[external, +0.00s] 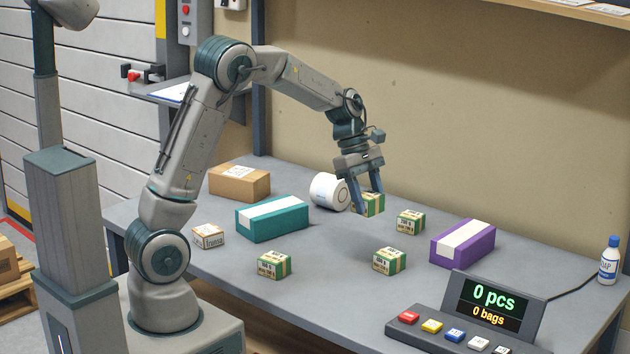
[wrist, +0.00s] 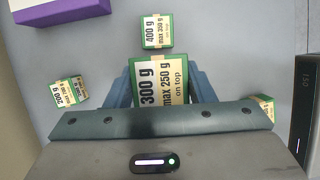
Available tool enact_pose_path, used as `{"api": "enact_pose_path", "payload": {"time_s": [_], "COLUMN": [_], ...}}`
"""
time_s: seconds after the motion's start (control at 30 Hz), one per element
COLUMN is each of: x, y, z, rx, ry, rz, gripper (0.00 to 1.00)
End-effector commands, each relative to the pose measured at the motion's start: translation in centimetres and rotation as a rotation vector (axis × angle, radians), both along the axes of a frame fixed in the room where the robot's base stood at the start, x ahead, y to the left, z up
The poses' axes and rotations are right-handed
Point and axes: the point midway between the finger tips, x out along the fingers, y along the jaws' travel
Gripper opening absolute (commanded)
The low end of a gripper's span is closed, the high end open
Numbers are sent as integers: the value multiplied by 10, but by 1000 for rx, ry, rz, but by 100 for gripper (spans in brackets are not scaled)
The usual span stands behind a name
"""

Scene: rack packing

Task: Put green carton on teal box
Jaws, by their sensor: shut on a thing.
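My gripper (external: 367,200) is shut on a green carton (external: 374,206) near the back of the table. In the wrist view this carton (wrist: 160,84) sits between the fingers and reads "300 g, max 250 g on top". I cannot tell whether it touches the table. The teal box (external: 272,219) with a white top strip lies on the table to the left, apart from the gripper, with nothing on it. Other green cartons stand on the table: one right of the gripper (external: 411,222), one nearer the front (external: 390,261) and one front left (external: 274,265).
A white roll (external: 328,191) lies close left of my gripper. A brown box (external: 239,183) and a small white-brown box (external: 208,236) are near the teal box. A purple box (external: 462,243), a display console (external: 493,301) and a bottle (external: 609,260) are to the right.

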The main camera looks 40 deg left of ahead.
Motion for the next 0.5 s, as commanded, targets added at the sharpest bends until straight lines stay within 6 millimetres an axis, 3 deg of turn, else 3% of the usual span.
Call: {"api": "enact_pose_path", "payload": {"time_s": [0.1,0.3,0.5], "x": [-6,-27,-48], "y": [44,107,146], "z": [14,34,47], "rx": [-4,-5,0], "ry": [-5,-5,-5], "rz": [27,54,73], "gripper": [17,17,17]}}
